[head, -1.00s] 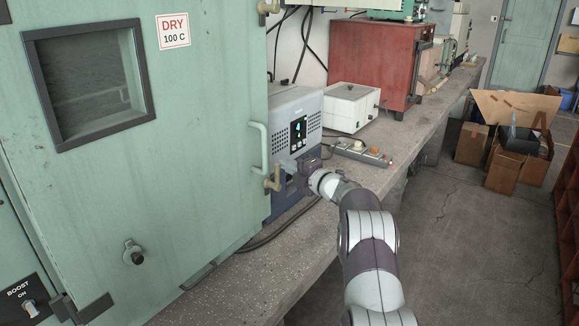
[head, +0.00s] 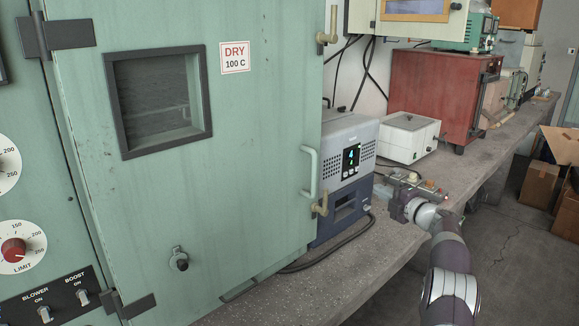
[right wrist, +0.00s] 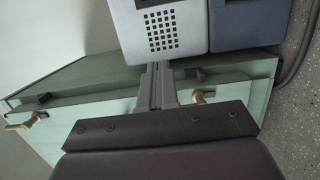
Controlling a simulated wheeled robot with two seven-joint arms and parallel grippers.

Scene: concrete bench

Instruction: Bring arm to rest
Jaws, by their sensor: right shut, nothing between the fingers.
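My left gripper is in neither current view.
A green oven door (head: 255,130) with handle (head: 310,172) stands left of the instrument. A white box (head: 408,140), a socket strip (head: 415,185) and a red cabinet (head: 425,90) stand along the concrete bench (head: 300,295). Open floor (head: 505,240) and cardboard boxes (head: 540,185) lie right.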

